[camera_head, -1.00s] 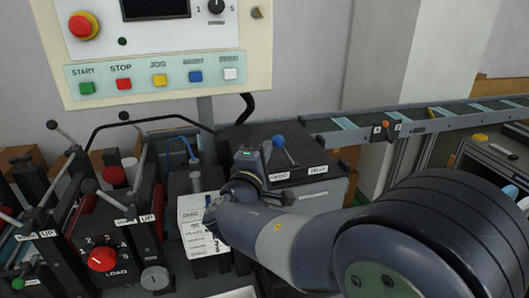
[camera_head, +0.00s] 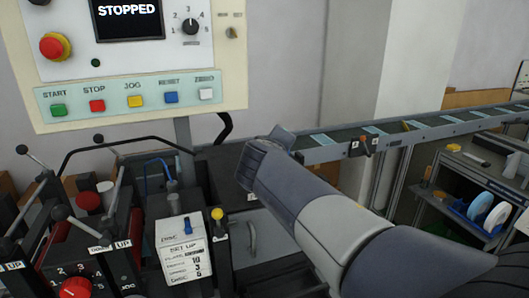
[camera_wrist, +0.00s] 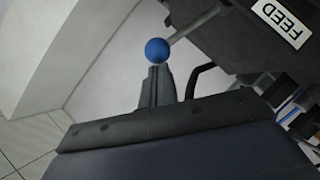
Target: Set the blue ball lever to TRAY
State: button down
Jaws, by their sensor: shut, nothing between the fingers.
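The blue ball (camera_wrist: 157,51) sits on the end of a grey rod in the wrist view. The rod runs up to the right to a dark box with a FEED label (camera_wrist: 281,22), which appears turned over in this view. My gripper (camera_wrist: 157,74) is shut and empty, its fingertips right by the ball; I cannot tell if they touch it. In the head view my gripper (camera_head: 268,150) is over the dark box beside the conveyor, and my arm hides the blue ball lever. No TRAY label can be read in either current view.
A yellow-knobbed lever (camera_head: 217,214) and a set-up card (camera_head: 183,254) stand left of my arm. The control panel (camera_head: 140,104) hangs above, its screen reading STOPPED. A conveyor (camera_head: 400,136) runs right, with a shelf of discs (camera_head: 480,207) below it.

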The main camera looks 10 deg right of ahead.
jog(key=shift+w+d+f+b, duration=0.15)
jog(key=shift+d+b, duration=0.1)
jog(key=shift+d, duration=0.6)
jog(key=shift+w+d+b, duration=0.15)
jog(key=shift+d+b, duration=0.05)
jog(key=shift+d, duration=0.6)
